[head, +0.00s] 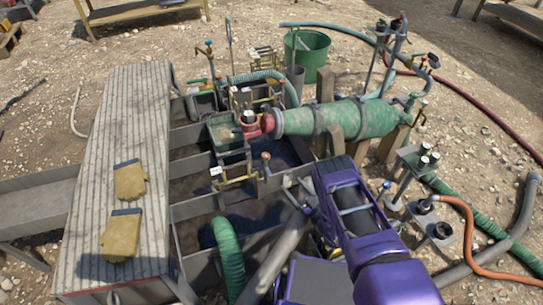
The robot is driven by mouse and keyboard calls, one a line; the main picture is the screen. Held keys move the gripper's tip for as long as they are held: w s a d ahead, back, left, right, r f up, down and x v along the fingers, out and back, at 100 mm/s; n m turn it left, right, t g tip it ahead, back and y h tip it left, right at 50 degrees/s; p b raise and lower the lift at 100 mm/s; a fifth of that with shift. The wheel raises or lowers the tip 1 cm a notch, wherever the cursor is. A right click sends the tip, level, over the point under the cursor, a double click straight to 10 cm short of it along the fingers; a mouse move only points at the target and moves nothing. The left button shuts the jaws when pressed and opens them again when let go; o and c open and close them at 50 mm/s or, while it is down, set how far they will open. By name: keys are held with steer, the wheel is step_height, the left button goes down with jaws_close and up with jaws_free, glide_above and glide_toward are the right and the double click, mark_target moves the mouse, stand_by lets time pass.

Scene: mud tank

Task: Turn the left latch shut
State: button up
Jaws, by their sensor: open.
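My purple arm (350,205) reaches in from the lower right over the tank's right side. Its gripper does not show; the arm's own links hide the end. A small yellow metal frame (238,181) stands in the tank, left of the arm. It has a small pale piece at its left end (215,171). I cannot tell for sure which small part is the left latch, or how it is turned. A lever with a reddish-brown knob (265,157) stands just right of the frame. The grey tank (195,208) has several compartments.
A green cylinder (350,118) with a red fitting (262,124) lies across the tank's far right side. A ribbed grey cover (120,165) with two yellow gloves (125,205) lies left. A green hose (228,255) rises in the front compartment.

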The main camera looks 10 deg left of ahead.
mark_target(268, 158)
steer(key=b+x, duration=0.3)
steer(key=x, duration=1.4)
steer(key=shift+w+b, duration=0.15)
steer(key=shift+b, duration=0.2)
jaws_close()
